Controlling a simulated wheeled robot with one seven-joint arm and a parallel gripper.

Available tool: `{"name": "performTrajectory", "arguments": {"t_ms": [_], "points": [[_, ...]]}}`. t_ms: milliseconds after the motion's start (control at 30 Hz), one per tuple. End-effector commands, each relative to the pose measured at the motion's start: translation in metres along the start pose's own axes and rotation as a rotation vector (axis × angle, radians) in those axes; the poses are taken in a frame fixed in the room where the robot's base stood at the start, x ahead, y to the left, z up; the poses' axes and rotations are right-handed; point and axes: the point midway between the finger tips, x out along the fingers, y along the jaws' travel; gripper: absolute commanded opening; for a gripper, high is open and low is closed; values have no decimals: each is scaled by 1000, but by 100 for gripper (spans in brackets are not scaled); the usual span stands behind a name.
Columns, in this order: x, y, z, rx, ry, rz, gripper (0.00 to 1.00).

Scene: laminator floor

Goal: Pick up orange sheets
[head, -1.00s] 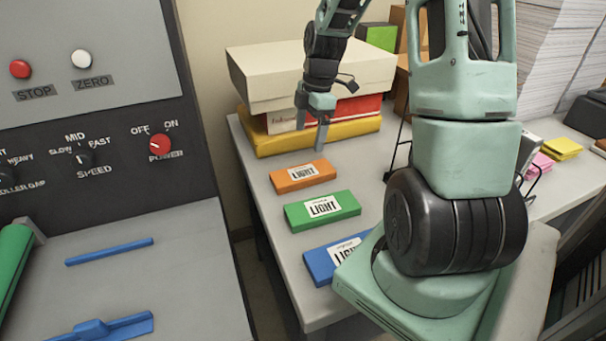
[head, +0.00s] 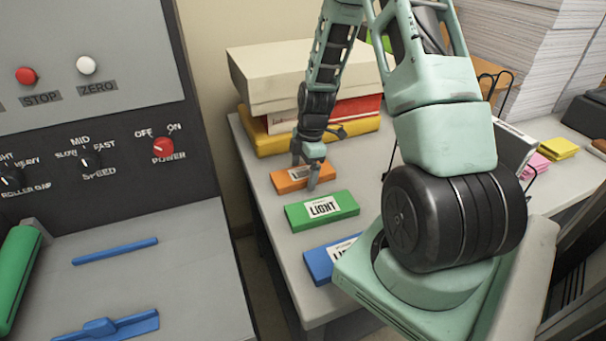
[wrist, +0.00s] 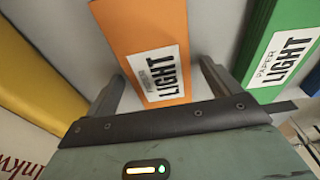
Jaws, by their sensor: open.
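The orange sheets (head: 288,179) are a flat pack with a white LIGHT label, lying on the grey table. They also show in the wrist view (wrist: 140,25), running up between the finger sides. My gripper (head: 304,172) is over the orange pack, its fingers pointing down, and covers part of the label. In the wrist view my gripper (wrist: 160,85) is open, with one finger on each side of the orange pack. I cannot tell whether the fingers touch it.
A green LIGHT pack (head: 322,210) lies close in front of the orange one, and a blue pack (head: 321,265) nearer still. Behind stand stacked boxes, a yellow one (head: 270,143) lowest. The machine panel (head: 90,130) is at the left.

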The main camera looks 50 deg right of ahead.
Motion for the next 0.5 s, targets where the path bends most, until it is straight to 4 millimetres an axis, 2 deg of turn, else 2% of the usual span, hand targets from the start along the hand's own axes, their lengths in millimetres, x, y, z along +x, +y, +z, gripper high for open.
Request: {"name": "performTrajectory", "arguments": {"t_ms": [200, 267, 400, 500], "points": [[1, 0, 0, 0, 0, 1, 89], [1, 0, 0, 0, 0, 0, 75], [1, 0, 0, 0, 0, 0, 36], [0, 0, 0, 0, 0, 1, 33]]}}
